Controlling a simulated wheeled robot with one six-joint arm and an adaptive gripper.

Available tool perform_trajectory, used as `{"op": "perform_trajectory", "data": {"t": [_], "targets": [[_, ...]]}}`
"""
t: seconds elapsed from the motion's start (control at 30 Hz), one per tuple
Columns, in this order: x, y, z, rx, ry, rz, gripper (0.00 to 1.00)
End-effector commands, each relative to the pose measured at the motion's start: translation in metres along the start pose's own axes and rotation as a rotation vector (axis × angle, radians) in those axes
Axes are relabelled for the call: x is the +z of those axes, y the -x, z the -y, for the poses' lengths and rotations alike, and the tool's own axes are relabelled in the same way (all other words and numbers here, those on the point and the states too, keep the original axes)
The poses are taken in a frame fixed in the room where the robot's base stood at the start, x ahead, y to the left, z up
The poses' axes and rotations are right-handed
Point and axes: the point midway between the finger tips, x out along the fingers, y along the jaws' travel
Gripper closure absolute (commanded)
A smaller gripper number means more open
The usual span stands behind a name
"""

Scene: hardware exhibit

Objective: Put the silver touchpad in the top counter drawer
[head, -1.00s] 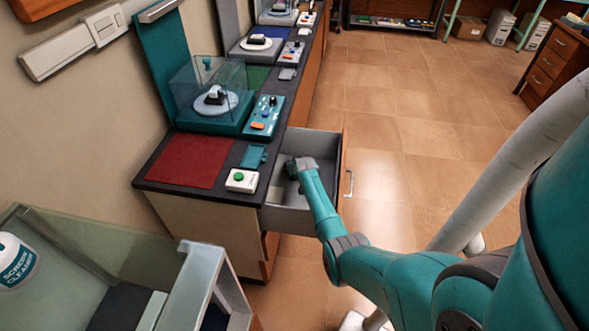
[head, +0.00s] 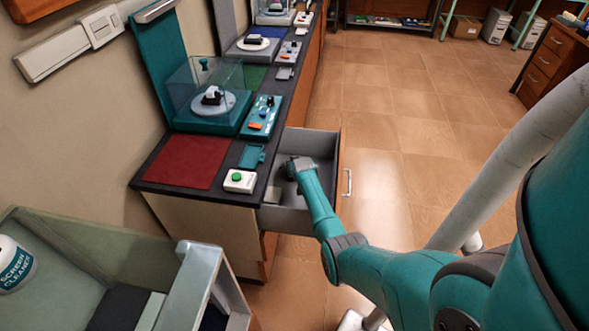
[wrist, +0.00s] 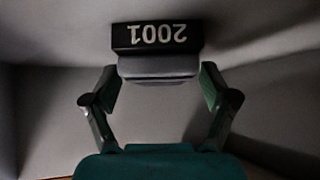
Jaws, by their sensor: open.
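The counter drawer (head: 285,220) is pulled out under the dark counter. My gripper (head: 284,169) reaches down inside it; its fingers also show in the wrist view (wrist: 160,97), spread open. In the wrist view a silver-grey rounded piece with a black block marked "2001", likely the silver touchpad (wrist: 158,66), lies on the drawer floor (wrist: 60,135). It is just ahead of and between the fingertips, with gaps on both sides. In the head view the gripper partly hides the drawer's inside, and I cannot clearly make out the touchpad there.
On the counter near the drawer are a white box with a green button (head: 240,181), a teal stand (head: 252,156), a red mat (head: 187,161) and a teal control panel (head: 261,117). The tiled floor (head: 385,120) to the right is clear.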

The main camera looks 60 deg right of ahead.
Motion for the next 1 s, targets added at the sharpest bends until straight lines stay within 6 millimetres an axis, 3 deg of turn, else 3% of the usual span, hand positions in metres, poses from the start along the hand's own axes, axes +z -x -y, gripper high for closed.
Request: {"op": "perform_trajectory", "data": {"t": [0.27, 0.8, 1.0], "targets": [[0.002, 0.026, 0.000, 0.000, 0.000, 0.000, 0.15], [0.001, 0.101, 0.000, 0.000, 0.000, 0.000, 0.15], [0.001, 0.116, 0.000, 0.000, 0.000, 0.001, 0.15]]}}
